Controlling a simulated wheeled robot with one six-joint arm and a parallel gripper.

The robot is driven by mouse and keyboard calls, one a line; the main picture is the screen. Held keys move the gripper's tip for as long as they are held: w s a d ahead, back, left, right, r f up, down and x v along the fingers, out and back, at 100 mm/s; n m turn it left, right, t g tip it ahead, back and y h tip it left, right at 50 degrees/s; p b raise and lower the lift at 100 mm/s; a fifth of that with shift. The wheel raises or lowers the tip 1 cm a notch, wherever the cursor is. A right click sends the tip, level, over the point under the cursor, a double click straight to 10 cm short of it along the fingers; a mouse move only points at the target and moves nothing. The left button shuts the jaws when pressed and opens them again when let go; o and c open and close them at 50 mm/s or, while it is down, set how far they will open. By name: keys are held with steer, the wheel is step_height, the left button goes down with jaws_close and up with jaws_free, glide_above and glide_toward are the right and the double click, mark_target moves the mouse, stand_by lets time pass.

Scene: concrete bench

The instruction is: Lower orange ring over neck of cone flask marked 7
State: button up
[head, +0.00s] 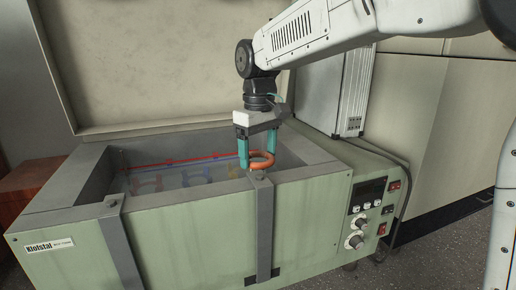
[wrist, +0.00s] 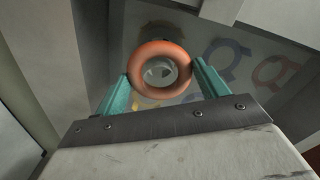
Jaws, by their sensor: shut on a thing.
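My gripper (head: 257,158) has its teal fingers closed on the orange ring (head: 262,166) from both sides, near the right end of the open bath. The ring lies roughly flat between the fingertips. In the wrist view, my gripper (wrist: 160,70) holds the ring (wrist: 160,48) with its hole facing the camera. A pale round shape, seemingly a flask mouth (wrist: 158,72), shows through the hole. It appears below the ring; the gap is unclear. Yellow marking (head: 235,172) shows beneath the ring. No number 7 can be read, and the front wall hides the flask's lower part.
The green bath (head: 190,235) has grey rims and two front straps. The raised lid (head: 150,65) stands behind; a control panel (head: 370,212) is at right.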

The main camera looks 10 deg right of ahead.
steer(key=shift+f, duration=1.45)
steer(key=o, duration=1.2)
steer(key=shift+o, duration=0.2)
steer(key=shift+r, duration=4.15)
steer(key=shift+s, duration=0.1)
